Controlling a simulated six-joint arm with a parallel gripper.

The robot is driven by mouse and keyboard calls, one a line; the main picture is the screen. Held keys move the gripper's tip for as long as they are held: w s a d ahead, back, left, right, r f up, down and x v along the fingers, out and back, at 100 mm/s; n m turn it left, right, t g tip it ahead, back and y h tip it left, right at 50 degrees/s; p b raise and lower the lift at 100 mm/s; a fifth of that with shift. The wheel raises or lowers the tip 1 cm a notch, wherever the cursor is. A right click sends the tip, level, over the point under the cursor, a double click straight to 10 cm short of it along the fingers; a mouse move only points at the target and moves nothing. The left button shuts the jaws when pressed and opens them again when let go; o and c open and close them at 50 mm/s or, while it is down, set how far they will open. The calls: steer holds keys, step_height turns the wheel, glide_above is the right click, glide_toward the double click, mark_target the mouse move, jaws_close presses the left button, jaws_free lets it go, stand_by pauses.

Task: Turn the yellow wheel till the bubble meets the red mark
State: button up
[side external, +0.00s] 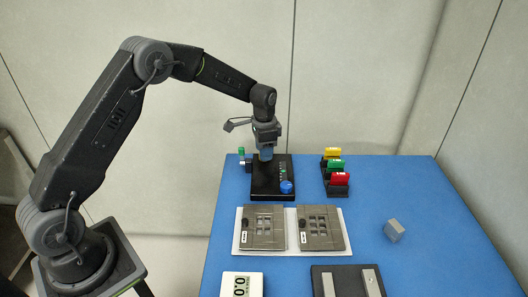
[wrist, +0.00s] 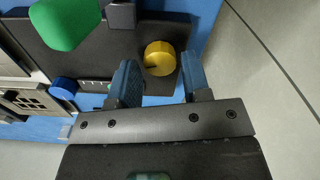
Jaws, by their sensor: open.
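The yellow wheel (wrist: 159,58), a round knob with a dark line on its face, sits at one end of the black device (side external: 265,184). In the side view my gripper hides it. My gripper (side external: 266,155) points down over the far end of the device. In the wrist view its two blue-padded fingers (wrist: 160,68) stand apart, with the wheel showing in the gap near the tips; I see no contact. A marked scale strip (wrist: 94,85) with a bit of green lies beside the left finger, partly hidden by it. I cannot make out the red mark.
A blue knob (side external: 286,187) is at the device's near end. A green-topped part (side external: 241,151) stands just left of the device. Yellow, green and red holders (side external: 334,172) stand right.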

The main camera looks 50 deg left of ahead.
step_height(320, 180, up, 13)
stand_by(0.3)
steer(key=s+d+r+n+t, duration=0.1)
steer(key=s+d+r, duration=0.1)
steer(key=s+r, duration=0.4)
steer(key=s+d+r+n+t, duration=0.25)
steer(key=s+r, duration=0.25)
steer(key=s, duration=0.4)
steer(key=s+d+f+n+t, duration=0.1)
steer(key=s, duration=0.7)
steer(key=s+d+f+n+t, duration=0.1)
steer(key=s+d+f, duration=0.1)
steer(key=s, duration=0.7)
steer(key=shift+s, duration=0.25)
